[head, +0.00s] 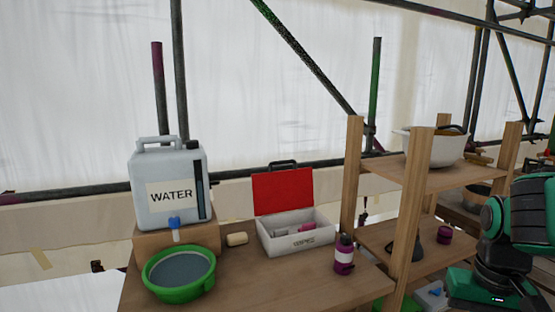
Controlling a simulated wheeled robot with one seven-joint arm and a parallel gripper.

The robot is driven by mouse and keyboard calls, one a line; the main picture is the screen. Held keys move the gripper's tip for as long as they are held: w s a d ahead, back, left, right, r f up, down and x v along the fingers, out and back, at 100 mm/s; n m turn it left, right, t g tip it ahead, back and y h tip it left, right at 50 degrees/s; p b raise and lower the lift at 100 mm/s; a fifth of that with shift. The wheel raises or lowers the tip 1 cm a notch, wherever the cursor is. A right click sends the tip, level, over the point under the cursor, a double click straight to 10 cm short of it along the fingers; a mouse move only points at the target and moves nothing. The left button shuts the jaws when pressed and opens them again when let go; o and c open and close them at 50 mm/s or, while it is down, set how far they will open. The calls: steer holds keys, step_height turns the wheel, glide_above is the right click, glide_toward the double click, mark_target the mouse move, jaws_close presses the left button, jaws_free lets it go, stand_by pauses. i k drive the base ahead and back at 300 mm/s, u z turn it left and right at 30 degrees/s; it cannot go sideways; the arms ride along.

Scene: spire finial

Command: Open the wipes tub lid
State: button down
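No object here can be made out clearly as the wipes tub. A small purple container (444,234) stands on the middle shelf at the right, and a purple bottle with a dark top (344,255) stands near the table's right side; I cannot tell whether either is the tub. A white and blue item (432,296) low at the bottom right is only partly seen. Part of my green and black arm shows at the right edge. My gripper is not in view.
A water canister (160,190) stands on a wooden block behind a green basin (180,275). A soap bar (237,239) and a white box with its red lid raised (297,240) share the table. A wooden shelf unit (411,220) holds a white bucket (432,150). Scaffold poles run behind.

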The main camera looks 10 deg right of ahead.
mark_target(276, 192)
steer(key=u, duration=0.05)
steer(key=i, duration=1)
steer(key=z, duration=0.1)
